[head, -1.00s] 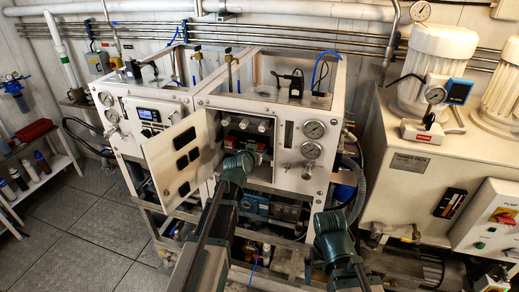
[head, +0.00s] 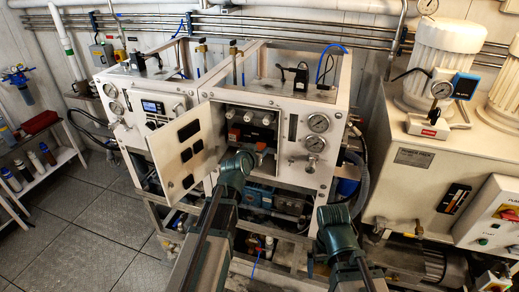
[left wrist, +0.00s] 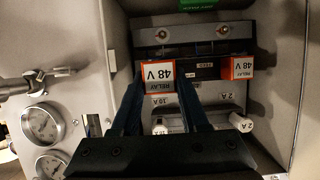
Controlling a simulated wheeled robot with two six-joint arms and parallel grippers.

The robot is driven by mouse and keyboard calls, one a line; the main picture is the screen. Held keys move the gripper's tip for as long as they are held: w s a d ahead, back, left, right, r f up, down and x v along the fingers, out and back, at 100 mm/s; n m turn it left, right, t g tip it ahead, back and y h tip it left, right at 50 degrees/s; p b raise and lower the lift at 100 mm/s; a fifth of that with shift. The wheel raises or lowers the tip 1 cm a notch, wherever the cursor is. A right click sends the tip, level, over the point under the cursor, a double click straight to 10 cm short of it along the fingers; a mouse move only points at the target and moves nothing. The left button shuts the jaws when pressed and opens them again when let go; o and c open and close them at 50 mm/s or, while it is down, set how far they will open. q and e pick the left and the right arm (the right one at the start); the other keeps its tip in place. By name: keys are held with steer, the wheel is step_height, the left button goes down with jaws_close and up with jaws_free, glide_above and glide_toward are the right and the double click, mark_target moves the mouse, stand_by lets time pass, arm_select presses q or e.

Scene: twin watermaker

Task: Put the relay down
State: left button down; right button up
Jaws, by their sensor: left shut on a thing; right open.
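A relay (left wrist: 159,77) with an orange-edged white label reading 48 V is between my left gripper's fingers (left wrist: 161,92), which are shut on it. In the head view, my left gripper (head: 240,163) is at the opening of the white cabinet (head: 315,121), just right of its open door. The relay is in front of a rail inside; I cannot tell whether it touches it. A second 48 V relay (left wrist: 241,67) sits on the rail, to the right in the left wrist view. My right gripper (head: 334,216) is open, low in front of the cabinet.
The open cabinet door (head: 186,153) stands left of my left gripper. White fuse holders (left wrist: 242,123) are close to the fingers inside. Pressure gauges (head: 318,123) are on the panel at right. The floor at left (head: 100,215) is clear.

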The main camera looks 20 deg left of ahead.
arm_select(q)
steer(key=shift+f, duration=0.1)
step_height(320, 180, down, 9)
steer(key=b, duration=0.9)
arm_select(e)
step_height(320, 180, down, 9)
steer(key=shift+c, duration=0.2)
